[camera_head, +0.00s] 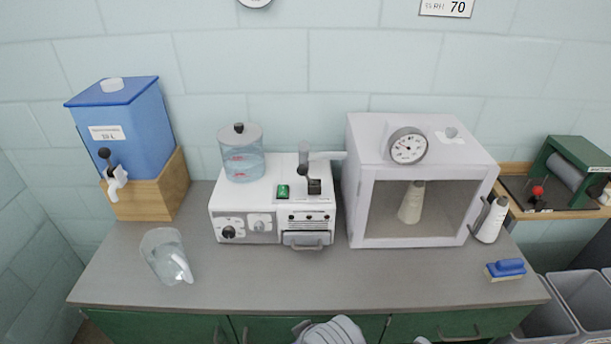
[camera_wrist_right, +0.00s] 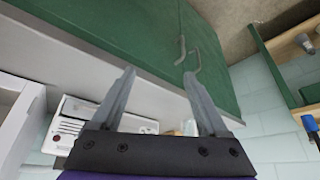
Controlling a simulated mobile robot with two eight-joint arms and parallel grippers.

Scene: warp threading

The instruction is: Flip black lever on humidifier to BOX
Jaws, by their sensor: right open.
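The humidifier (camera_head: 260,200) is a white machine in the middle of the grey counter, with a clear water tank (camera_head: 242,162) on top. Its black lever (camera_head: 303,171) stands on a black valve block (camera_head: 314,187) at the upper right of the machine. Lettering by the lever is too small to read. Part of the humidifier's front (camera_wrist_right: 70,128) shows in the right wrist view, but the lever does not. My right gripper (camera_wrist_right: 160,73) is open and empty, apart from the humidifier, with a green cabinet front beyond its fingers. My left gripper is not in view.
A white box with a clear window and a dial (camera_head: 407,146) stands right of the humidifier, a cone inside. A blue water container (camera_head: 125,130) and clear pitcher (camera_head: 166,257) are at left. A blue brush (camera_head: 505,268) lies at right.

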